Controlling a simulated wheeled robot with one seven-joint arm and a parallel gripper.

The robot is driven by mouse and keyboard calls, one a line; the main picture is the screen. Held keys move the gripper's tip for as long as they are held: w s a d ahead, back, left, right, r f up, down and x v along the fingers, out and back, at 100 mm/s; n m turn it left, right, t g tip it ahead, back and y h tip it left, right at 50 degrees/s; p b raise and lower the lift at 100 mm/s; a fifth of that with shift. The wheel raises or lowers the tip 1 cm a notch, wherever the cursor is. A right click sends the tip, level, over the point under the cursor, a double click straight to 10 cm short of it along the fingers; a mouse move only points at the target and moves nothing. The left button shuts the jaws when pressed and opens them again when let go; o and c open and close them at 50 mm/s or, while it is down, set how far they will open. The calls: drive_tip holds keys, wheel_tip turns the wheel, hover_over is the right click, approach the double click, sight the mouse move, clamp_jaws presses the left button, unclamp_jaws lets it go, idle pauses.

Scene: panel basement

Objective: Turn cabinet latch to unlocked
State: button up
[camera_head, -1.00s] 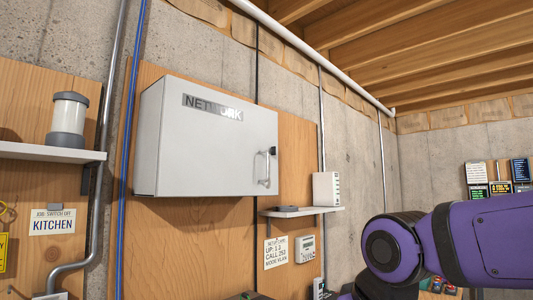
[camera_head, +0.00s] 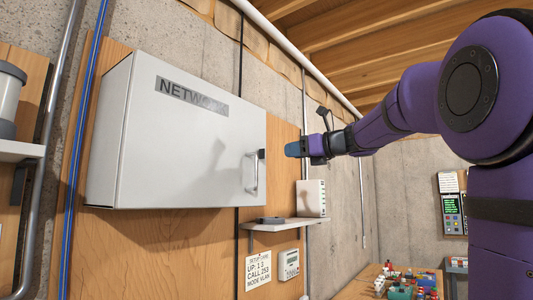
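The grey cabinet (camera_head: 180,150) marked NETWORK hangs on a plywood panel, its door shut. Its small black latch (camera_head: 261,153) sits at the door's right edge, just above a silver bar handle (camera_head: 252,175). The latch is small in view, and its exact turn is hard to tell. My gripper (camera_head: 290,149) is at the end of my raised purple arm, a little right of the latch and pointing left toward it. It appears apart from the latch. Whether its fingers are open or shut cannot be made out.
A small shelf (camera_head: 262,226) with a white device (camera_head: 311,198) stands below my gripper. A thermostat-like box (camera_head: 288,264) and a paper sign (camera_head: 258,272) are on the panel beneath. A cluttered workbench (camera_head: 375,270) is at lower right. A blue cable runs left of the cabinet.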

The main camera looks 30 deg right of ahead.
sight(261, 155)
drive_tip(key=d+r+x, duration=0.1)
drive_tip(key=x, duration=0.9)
drive_tip(key=shift+w+r+m+t, duration=0.2)
drive_tip(key=shift+w+m+t, duration=0.15)
drive_tip(key=shift+w, duration=0.2)
drive_tip(key=shift+c, duration=0.5)
clamp_jaws()
